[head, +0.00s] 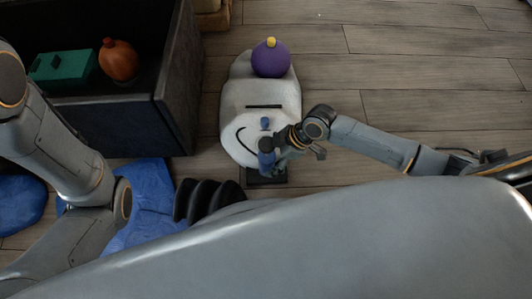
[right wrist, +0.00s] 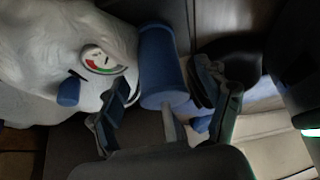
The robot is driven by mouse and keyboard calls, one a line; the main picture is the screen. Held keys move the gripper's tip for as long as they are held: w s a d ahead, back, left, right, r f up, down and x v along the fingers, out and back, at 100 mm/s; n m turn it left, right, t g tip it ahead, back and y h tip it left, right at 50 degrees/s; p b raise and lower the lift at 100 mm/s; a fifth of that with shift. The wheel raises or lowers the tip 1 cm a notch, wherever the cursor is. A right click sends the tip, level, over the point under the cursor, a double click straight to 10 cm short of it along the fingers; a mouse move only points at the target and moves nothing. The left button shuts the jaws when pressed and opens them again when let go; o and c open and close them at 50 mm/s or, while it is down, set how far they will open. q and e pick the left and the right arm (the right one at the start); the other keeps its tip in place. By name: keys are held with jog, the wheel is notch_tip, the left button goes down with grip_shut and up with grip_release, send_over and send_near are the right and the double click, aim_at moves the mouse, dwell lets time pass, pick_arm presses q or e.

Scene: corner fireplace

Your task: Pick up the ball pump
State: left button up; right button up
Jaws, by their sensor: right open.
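The ball pump is a blue upright cylinder that shows at the right gripper in the head view (head: 265,161), at the near edge of a lumpy white object (head: 233,105). In the right wrist view the blue cylinder (right wrist: 162,68) stands between the two fingers, with a grey rod below it and a round gauge (right wrist: 103,60) to its left. My right gripper (head: 279,155) is open around the pump, with a finger on each side; I cannot tell whether they touch it. The right gripper partly hides the pump in the head view.
A purple ball (head: 271,58) with a yellow top sits on the white object's far end. A dark box (head: 178,90) at the left holds a green case (head: 62,68) and an orange round thing (head: 118,60). Blue cloth (head: 145,180) lies nearer.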

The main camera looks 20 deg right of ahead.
grip_shut()
jog(key=shift+w+a+r, duration=0.1)
jog(key=shift+w+r, duration=0.1)
jog(key=shift+r, duration=0.1)
